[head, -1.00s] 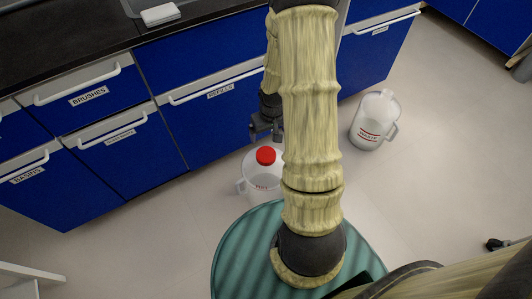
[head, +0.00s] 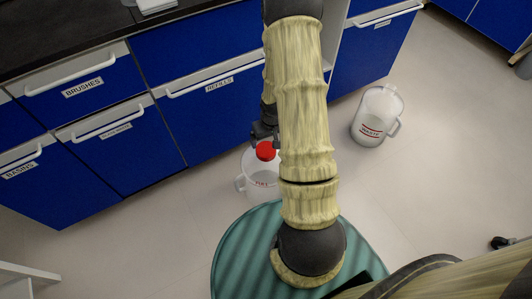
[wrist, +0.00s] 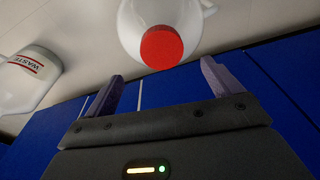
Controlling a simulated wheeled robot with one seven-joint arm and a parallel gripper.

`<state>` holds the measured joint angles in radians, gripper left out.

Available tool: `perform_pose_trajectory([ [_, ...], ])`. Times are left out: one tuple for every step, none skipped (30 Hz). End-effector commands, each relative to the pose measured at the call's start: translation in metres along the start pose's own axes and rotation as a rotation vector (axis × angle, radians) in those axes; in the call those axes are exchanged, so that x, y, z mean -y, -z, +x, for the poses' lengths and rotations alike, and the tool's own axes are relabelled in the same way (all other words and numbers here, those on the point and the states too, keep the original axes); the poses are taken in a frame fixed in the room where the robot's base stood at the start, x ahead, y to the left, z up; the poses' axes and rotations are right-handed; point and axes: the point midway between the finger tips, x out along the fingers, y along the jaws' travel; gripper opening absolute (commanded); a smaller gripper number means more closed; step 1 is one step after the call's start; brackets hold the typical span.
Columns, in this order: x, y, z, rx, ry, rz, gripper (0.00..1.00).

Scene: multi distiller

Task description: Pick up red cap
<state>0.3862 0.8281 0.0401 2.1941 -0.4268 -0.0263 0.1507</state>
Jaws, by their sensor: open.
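The red cap (head: 265,151) sits on top of a white jug (head: 256,190) that stands on the floor in front of the blue drawers. In the wrist view the red cap (wrist: 162,47) is at top centre, beyond the fingertips and roughly between them. My gripper (wrist: 160,75) is open, with nothing between its two fingers. In the head view my gripper (head: 264,133) is just above and behind the cap, and my arm hides part of it and the jug's right side.
A second white jug labelled WASTE (head: 377,116) stands on the floor to the right; it also shows in the wrist view (wrist: 28,78). Blue drawers (head: 150,130) with white handles rise close behind the cap. Open floor (head: 440,170) lies to the right.

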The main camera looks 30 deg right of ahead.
Motion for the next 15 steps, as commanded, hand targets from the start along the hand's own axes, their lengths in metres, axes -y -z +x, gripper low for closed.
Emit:
perform_pose_trajectory([
  [0.000,-0.001,0.014,0.001,0.000,-0.001,0.91],
  [0.000,-0.001,0.019,0.001,0.001,-0.001,0.91],
  [0.001,-0.001,0.026,0.001,0.001,-0.001,0.91],
  [0.001,0.000,0.030,0.000,0.001,-0.001,0.91],
  [0.001,0.000,0.034,0.000,0.001,-0.001,0.91],
  [0.001,0.000,0.038,0.001,0.001,-0.002,0.91],
  [0.001,0.000,0.040,0.001,0.001,-0.002,0.91],
  [0.001,0.000,0.041,0.000,0.000,-0.002,0.91],
  [0.000,0.000,0.042,0.000,0.000,-0.001,0.91],
  [0.000,0.000,0.042,-0.001,0.000,-0.001,0.91],
  [0.000,0.000,0.041,-0.001,0.000,-0.001,0.91],
  [0.000,0.001,0.041,-0.001,0.000,-0.001,0.91],
  [0.000,0.001,0.041,-0.001,0.000,-0.001,0.91],
  [0.000,0.001,0.041,-0.001,0.000,-0.001,0.91],
  [0.000,0.001,0.041,-0.001,0.000,-0.001,0.91],
])
